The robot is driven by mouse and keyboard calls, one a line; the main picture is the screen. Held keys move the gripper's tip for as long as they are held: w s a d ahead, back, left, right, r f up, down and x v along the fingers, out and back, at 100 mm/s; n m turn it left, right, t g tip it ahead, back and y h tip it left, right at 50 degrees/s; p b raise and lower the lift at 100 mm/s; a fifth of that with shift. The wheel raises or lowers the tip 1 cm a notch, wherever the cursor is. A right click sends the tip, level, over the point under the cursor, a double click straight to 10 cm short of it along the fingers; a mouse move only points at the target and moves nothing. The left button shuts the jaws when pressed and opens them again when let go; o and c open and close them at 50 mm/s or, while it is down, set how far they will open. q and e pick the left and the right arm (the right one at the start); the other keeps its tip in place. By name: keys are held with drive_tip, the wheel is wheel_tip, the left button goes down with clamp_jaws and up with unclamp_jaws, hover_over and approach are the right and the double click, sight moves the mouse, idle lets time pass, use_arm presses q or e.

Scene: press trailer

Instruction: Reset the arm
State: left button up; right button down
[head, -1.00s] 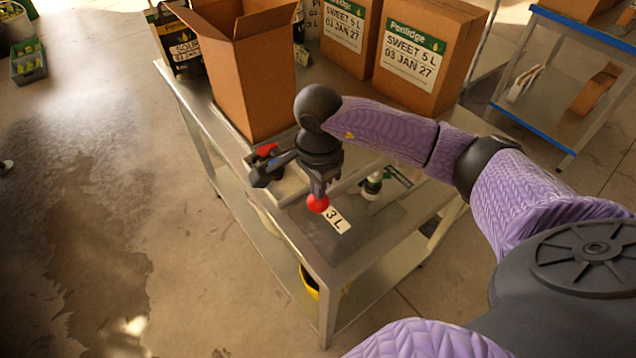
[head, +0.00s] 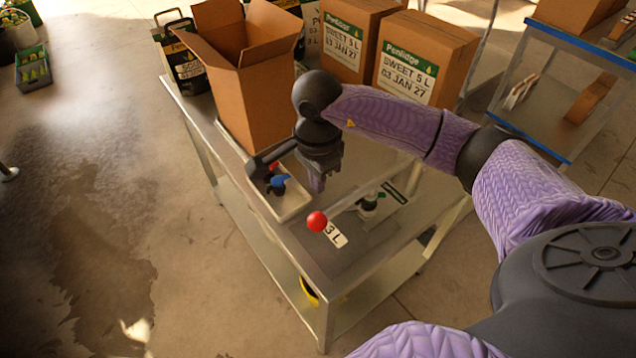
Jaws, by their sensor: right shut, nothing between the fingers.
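My right arm, in a purple sleeve, reaches in from the right over the metal table. Its gripper (head: 317,184) points down above the table, shut and empty, a little behind and apart from the red ball knob (head: 317,221). The knob sits at the end of a pale lever beside a "3 L" label (head: 335,234). My left gripper is out of view.
An open cardboard box (head: 250,95) stands just behind the gripper. A shallow tray (head: 291,206) with blue and red items lies to its left. Closed Penridge boxes (head: 425,62) are at the back. The table's front corner is clear.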

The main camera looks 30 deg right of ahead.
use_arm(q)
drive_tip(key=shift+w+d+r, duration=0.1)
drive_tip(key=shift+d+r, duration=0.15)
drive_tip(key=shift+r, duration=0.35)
use_arm(e)
drive_tip(key=shift+r, duration=0.95)
drive_tip(key=shift+a, duration=0.1)
